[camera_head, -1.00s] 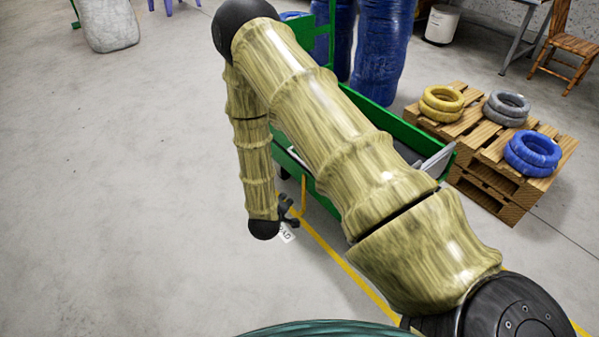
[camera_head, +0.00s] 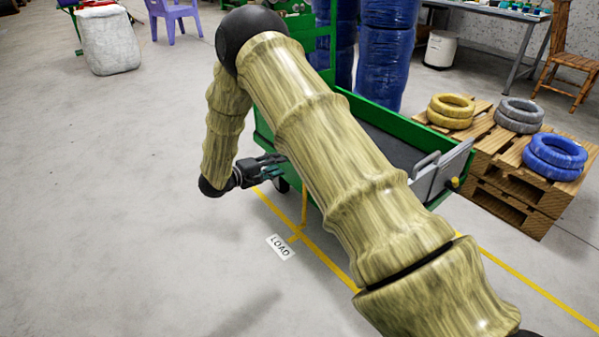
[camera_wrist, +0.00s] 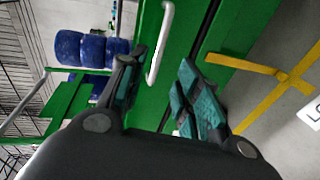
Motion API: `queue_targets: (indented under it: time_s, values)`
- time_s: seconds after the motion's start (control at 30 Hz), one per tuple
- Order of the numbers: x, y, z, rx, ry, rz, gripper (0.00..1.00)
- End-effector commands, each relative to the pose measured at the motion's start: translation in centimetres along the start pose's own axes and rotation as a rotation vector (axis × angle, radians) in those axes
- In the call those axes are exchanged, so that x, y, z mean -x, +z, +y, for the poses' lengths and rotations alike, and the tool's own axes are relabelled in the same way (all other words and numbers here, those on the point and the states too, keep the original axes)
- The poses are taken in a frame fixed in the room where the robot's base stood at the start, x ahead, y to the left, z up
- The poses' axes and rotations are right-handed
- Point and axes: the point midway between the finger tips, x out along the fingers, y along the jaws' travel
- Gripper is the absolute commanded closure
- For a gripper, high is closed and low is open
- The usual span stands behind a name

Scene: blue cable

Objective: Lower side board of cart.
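The green cart (camera_head: 408,128) stands beyond my arm, its side partly hidden by the arm in the head view. In the wrist view the green side board (camera_wrist: 208,30) fills the middle, with a white bar handle (camera_wrist: 162,42) on it. My gripper (camera_head: 272,167) is beside the cart's near side in the head view. In the wrist view my gripper (camera_wrist: 160,85) is open, its teal-padded fingers apart. The handle's lower end shows between the fingertips, beyond them; I cannot tell if anything touches. Nothing is held.
Wooden pallets (camera_head: 505,190) with yellow, grey and blue cable coils stand right of the cart. Blue wrapped rolls (camera_head: 383,60) stand behind it. Yellow floor lines and a LOAD sign (camera_head: 280,247) lie in front.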

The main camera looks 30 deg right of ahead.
Motion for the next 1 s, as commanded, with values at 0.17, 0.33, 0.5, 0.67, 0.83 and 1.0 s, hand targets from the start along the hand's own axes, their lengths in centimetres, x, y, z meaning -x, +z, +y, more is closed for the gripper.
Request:
queue_targets:
  time_s: [0.17, 0.33, 0.5, 0.67, 0.83, 1.0]
  values:
    - [-0.2, -0.3, -0.3, 0.024, 0.003, -0.057, 0.67]
    - [-0.8, -0.3, -0.1, 0.033, 0.003, -0.070, 0.67]
    - [-2.9, -0.1, -0.2, 0.031, 0.004, -0.070, 0.67]
    - [-5.6, 0.1, -0.3, 0.031, 0.004, -0.070, 0.67]
    - [-8.2, 0.2, -0.3, 0.030, 0.004, -0.069, 0.67]
    - [-10.0, 0.3, -0.1, 0.030, 0.003, -0.068, 0.67]
